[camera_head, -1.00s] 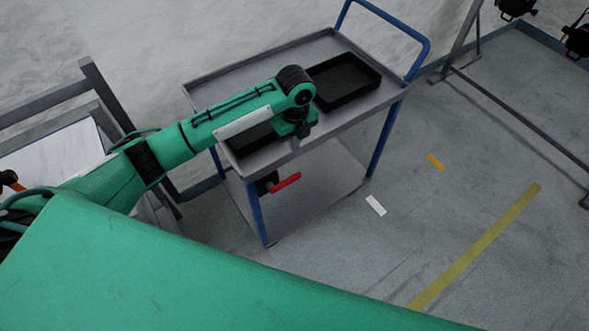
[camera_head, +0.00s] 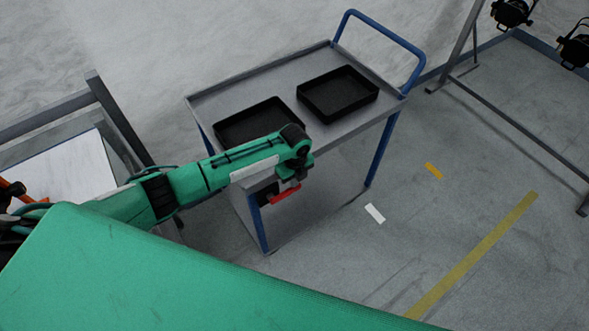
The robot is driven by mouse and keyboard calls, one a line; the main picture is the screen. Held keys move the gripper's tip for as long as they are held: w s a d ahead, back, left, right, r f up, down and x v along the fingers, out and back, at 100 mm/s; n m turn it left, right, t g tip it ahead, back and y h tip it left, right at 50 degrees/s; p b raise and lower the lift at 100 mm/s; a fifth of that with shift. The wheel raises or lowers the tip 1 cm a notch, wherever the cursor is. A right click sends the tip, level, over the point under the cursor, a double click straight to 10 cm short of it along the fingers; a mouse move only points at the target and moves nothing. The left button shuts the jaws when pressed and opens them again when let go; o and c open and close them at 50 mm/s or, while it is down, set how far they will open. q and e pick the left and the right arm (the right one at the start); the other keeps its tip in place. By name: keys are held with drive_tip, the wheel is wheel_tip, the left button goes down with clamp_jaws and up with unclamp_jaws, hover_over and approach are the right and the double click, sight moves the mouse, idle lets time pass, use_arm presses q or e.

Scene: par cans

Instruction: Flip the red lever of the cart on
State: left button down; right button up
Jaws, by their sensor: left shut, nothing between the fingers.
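The cart (camera_head: 315,62) stands in the middle of the view, with a grey top and blue legs. Its red lever (camera_head: 288,194) sticks out to the right and slightly up from a black mount (camera_head: 266,195) under the cart's near end. My left arm reaches in from the left, and my left gripper (camera_head: 286,180) hangs just above the lever, over its upper part in the picture. It is shut and empty. The wrist partly hides the fingers, and I cannot tell whether they touch the lever. My right gripper is out of view.
Two black trays (camera_head: 338,108) (camera_head: 258,117) lie on the cart top. A grey frame with a white panel (camera_head: 70,165) stands at the left. Black lamps (camera_head: 512,12) hang on a stand at the upper right. The floor right of the cart is open.

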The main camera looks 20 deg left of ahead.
use_arm(q)
drive_tip(key=shift+f, duration=0.5)
drive_tip(key=shift+d+f, duration=0.1)
drive_tip(key=shift+w+d+f+g+y+b, duration=0.15)
drive_tip(key=shift+w+f+g+y+b, duration=0.05)
drive_tip(key=shift+f+g+y+b, duration=0.35)
drive_tip(key=shift+w+d+f+b, duration=0.15)
drive_tip(key=shift+f+b, duration=0.25)
drive_tip(key=shift+f, duration=0.35)
drive_tip(key=shift+w+f+b, duration=0.1)
drive_tip(key=shift+f+b, duration=0.25)
drive_tip(key=shift+f, duration=0.4)
drive_tip(key=shift+r+p, duration=0.8)
drive_tip(key=shift+p, duration=0.05)
